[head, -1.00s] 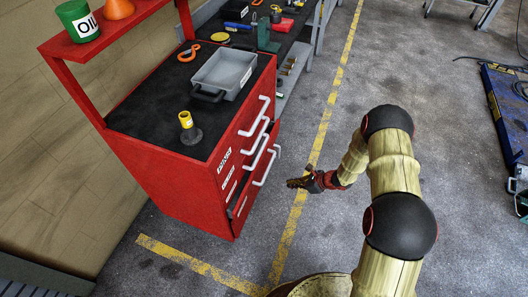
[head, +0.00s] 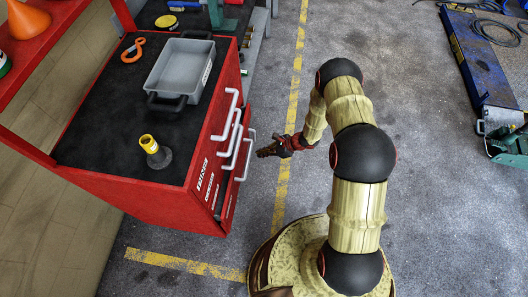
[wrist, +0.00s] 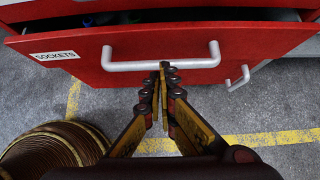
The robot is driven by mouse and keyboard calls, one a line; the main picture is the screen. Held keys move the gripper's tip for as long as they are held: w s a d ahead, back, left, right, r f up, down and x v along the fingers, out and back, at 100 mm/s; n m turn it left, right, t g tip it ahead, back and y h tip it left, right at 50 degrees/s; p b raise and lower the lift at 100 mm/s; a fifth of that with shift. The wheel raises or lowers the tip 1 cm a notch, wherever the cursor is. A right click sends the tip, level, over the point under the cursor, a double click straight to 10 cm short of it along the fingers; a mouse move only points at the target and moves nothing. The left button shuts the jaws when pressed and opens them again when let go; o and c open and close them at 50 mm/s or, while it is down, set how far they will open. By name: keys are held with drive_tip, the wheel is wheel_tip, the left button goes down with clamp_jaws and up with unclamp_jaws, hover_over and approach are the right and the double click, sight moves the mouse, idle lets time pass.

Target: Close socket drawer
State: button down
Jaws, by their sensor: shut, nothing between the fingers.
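The socket drawer (wrist: 90,50), labelled SOCKETS (wrist: 57,55), has a red front and a light grey bar handle (wrist: 160,64). It stands partly out of the red cabinet, with a dark gap showing above its front in the wrist view. In the head view, its front (head: 230,205) projects past the other drawers. My gripper (wrist: 162,72) is shut and empty, with its tips at the middle of the handle in the wrist view. Whether they touch it I cannot tell. In the head view, my gripper (head: 262,153) is just right of the outermost handle.
A grey tray (head: 180,75), an orange hook (head: 133,50) and a yellow-topped tool (head: 150,145) are on the cabinet's black top (head: 95,150). Another handle (wrist: 238,77) shows below right in the wrist view.

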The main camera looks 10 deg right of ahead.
sight(248, 159)
drive_tip(key=a+f, duration=0.1)
drive_tip(key=a, duration=0.1)
drive_tip(key=w+a+f+b, duration=0.1)
drive_tip(key=a, duration=0.1)
drive_tip(key=w+a+f, duration=0.1)
drive_tip(key=a, duration=0.1)
drive_tip(key=shift+w+a+f+b, duration=0.2)
drive_tip(key=shift+a+f+b, duration=0.1)
drive_tip(key=shift+f+b, duration=0.1)
drive_tip(key=shift+w+a, duration=0.15)
drive_tip(key=shift+a, duration=0.25)
drive_tip(key=shift+w+a+b, duration=0.2)
drive_tip(key=shift+a+b, duration=0.1)
drive_tip(key=shift+a, duration=0.3)
drive_tip(key=shift+w+a+b, duration=0.2)
drive_tip(key=shift+a+b, duration=0.05)
drive_tip(key=shift+a, duration=0.35)
